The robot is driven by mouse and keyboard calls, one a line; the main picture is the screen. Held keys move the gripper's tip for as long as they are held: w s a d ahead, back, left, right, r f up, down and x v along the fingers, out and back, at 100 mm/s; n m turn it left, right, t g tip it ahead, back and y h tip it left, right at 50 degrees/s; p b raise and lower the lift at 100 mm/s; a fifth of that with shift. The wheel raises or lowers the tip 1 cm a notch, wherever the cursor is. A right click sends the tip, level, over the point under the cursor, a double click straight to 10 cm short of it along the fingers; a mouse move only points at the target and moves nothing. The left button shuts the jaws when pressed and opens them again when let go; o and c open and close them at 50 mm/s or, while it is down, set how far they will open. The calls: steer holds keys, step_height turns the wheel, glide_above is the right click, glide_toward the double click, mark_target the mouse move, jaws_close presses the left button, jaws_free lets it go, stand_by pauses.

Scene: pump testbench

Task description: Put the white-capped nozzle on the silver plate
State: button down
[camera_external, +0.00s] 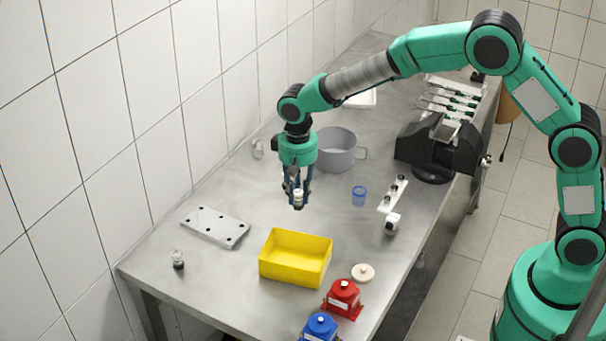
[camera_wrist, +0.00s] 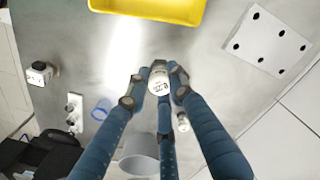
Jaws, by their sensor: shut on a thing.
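My gripper (camera_external: 298,200) is shut on the white-capped nozzle (camera_external: 298,196) and holds it above the table, behind the yellow bin. In the wrist view the nozzle's round white top (camera_wrist: 158,80) with dark print shows between the blue fingers; its lower part is hidden there. The silver plate (camera_external: 217,226) is a flat rectangle with several black holes, lying to the left of my gripper. It also shows at the upper right of the wrist view (camera_wrist: 267,40). No nozzle stands on the plate.
A yellow bin (camera_external: 295,258) stands in front of my gripper. A grey pot (camera_external: 338,150), blue cup (camera_external: 359,196) and black vise (camera_external: 437,150) are behind and right. Table between gripper and plate is clear.

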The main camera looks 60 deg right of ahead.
steer(key=w+a+r+m, duration=0.1)
steer(key=w+a+m, duration=0.3)
steer(key=w, duration=0.4)
steer(key=w+a+r+m, duration=0.1)
steer(key=w+a+m, duration=0.4)
steer(key=w, duration=0.3)
steer(key=shift+a+r, duration=0.15)
steer(key=shift+a, duration=0.35)
steer(key=shift+w, duration=0.1)
glide_above(232, 230)
steer(key=shift+f+b, duration=0.3)
steer(key=shift+f, duration=2.2)
steer(key=shift+f, duration=0.1)
steer(key=shift+f+b, duration=0.45)
steer(key=shift+f, duration=1.95)
steer(key=shift+f, duration=0.1)
